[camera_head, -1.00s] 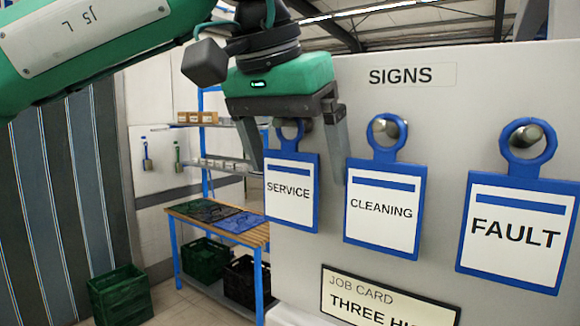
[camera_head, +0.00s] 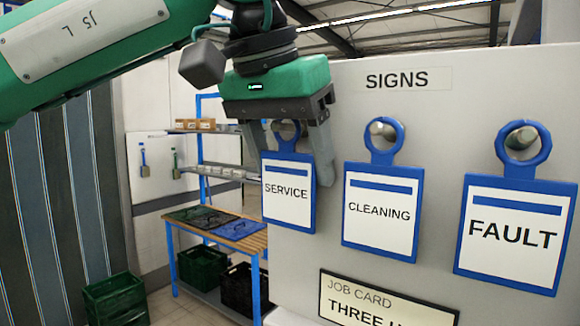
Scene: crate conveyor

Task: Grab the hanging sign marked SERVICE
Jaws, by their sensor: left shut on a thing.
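The SERVICE sign (camera_head: 288,209) is a white card in a blue frame with a ring at its top. It hangs at the left end of a row on the grey panel (camera_head: 430,125), at a peg mostly hidden by my gripper. My left gripper (camera_head: 291,168) comes in from above, one finger at each side of the sign's upper part, and is shut on the sign. The CLEANING sign (camera_head: 382,228) and the FAULT sign (camera_head: 515,250) hang from pegs to the right. My right gripper is out of view.
A SIGNS label (camera_head: 408,80) is above the row and a JOB CARD plate (camera_head: 385,302) below it. Behind at the left are a wooden-topped bench (camera_head: 240,240), a shelf with small boxes (camera_head: 197,125) and a green crate (camera_head: 117,298).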

